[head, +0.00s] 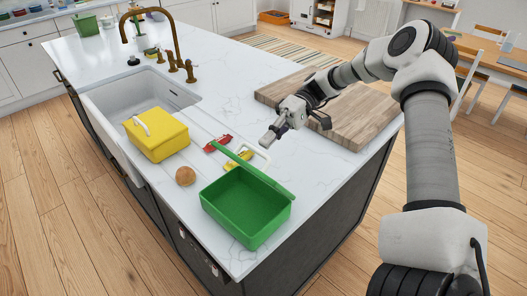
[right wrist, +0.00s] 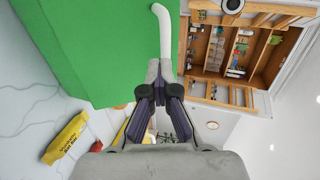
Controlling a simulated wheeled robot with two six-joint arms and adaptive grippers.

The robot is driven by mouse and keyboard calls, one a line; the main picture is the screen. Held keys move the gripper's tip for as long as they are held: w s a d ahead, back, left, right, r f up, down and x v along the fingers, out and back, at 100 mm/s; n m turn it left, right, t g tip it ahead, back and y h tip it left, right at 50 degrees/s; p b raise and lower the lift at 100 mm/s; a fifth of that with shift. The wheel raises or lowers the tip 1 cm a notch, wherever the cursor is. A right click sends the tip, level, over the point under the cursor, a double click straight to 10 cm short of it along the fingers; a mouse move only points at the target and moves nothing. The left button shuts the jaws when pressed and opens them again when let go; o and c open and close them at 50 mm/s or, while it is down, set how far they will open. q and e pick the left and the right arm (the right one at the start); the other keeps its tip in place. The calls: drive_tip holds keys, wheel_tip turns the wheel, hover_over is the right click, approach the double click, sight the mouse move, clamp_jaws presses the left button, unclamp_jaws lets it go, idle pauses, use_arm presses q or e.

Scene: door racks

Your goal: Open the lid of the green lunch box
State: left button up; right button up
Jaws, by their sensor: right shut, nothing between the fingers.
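The green lunch box (head: 247,207) stands on the white counter near its front corner. Its green lid (head: 253,170) is raised and leans back, so the empty-looking inside shows. A white handle (head: 258,153) shows at the lid. My right gripper (head: 268,137) is shut and empty, above the counter just behind the lid. In the right wrist view the shut right gripper (right wrist: 162,75) is close to the green lid (right wrist: 95,45) and its white handle (right wrist: 163,35); I cannot tell whether they touch. My left gripper is not in view.
A yellow lunch box (head: 158,137) stands at the sink's edge, beside a round brown item (head: 185,176). A red packet (head: 217,143) and a yellow packet (head: 236,160) lie behind the green box. A wooden board (head: 350,115) lies at right.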

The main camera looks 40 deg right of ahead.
drive_tip(key=o, duration=0.5)
drive_tip(key=shift+d+f, duration=0.1)
drive_tip(key=shift+d, duration=0.05)
drive_tip(key=shift+c, duration=0.2)
drive_tip(key=shift+a+r, duration=0.2)
drive_tip(key=shift+a, duration=0.3)
drive_tip(key=v, duration=1.2)
drive_tip(key=shift+f, duration=0.1)
